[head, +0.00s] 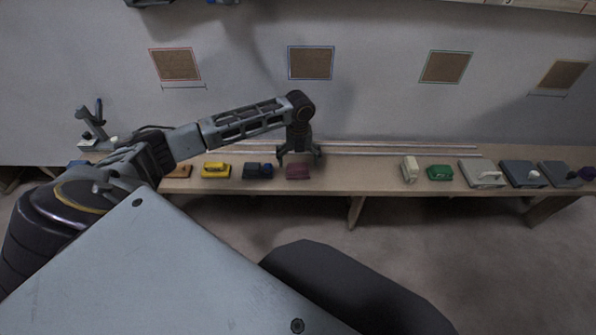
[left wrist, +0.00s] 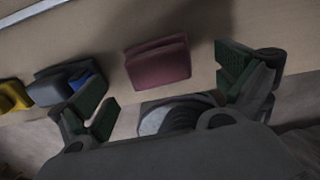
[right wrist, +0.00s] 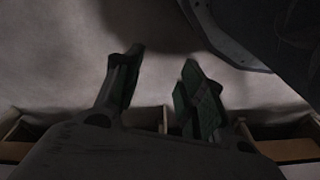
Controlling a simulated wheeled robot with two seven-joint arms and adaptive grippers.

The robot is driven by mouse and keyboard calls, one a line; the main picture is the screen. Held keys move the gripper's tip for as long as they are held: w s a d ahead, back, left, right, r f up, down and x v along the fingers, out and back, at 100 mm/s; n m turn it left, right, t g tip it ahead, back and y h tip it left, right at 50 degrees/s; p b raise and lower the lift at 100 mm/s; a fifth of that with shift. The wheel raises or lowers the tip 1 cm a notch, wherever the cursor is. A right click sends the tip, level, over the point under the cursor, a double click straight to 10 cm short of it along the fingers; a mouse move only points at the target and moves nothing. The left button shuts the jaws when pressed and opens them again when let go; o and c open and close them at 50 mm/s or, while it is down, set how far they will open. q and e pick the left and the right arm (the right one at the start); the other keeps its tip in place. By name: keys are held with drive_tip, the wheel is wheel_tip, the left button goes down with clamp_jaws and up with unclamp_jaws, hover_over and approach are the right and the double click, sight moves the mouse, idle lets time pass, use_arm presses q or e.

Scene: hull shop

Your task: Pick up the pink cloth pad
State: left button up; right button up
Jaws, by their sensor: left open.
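The pink cloth pad (head: 298,171) lies on the wooden bench near its front edge, dark pink and block-like. It also shows in the left wrist view (left wrist: 158,62), between and beyond the fingertips. My left gripper (head: 299,158) hangs pointing down just above and behind the pad in the head view. Its fingers are apart and empty in the left wrist view (left wrist: 168,90). My right gripper (right wrist: 165,75) shows only in the right wrist view, with its fingers apart and nothing between them, away from the pad.
On the wooden bench (head: 381,175), a dark block with a blue part (head: 258,171) and a yellow tool (head: 215,169) stand left of the pad. A cream block (head: 409,169), a green tool (head: 439,173) and several grey ones stand right. The bench between pad and cream block is clear.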

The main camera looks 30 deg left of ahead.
sight(298, 166)
use_arm(q)
drive_tip(key=shift+s+f, duration=0.1)
drive_tip(key=shift+f, duration=0.45)
wheel_tip(298, 166, down, 3)
drive_tip(key=shift+s+r+b, duration=0.1)
drive_tip(key=shift+r+b, duration=0.05)
drive_tip(key=shift+b, duration=0.45)
drive_tip(key=shift+f, duration=0.3)
use_arm(e)
drive_tip(key=r, duration=0.2)
drive_tip(key=shift+w+a+r, duration=0.3)
drive_tip(key=shift+r, duration=0.1)
use_arm(q)
drive_tip(key=c, duration=1.2)
use_arm(e)
drive_tip(key=shift+f, duration=0.1)
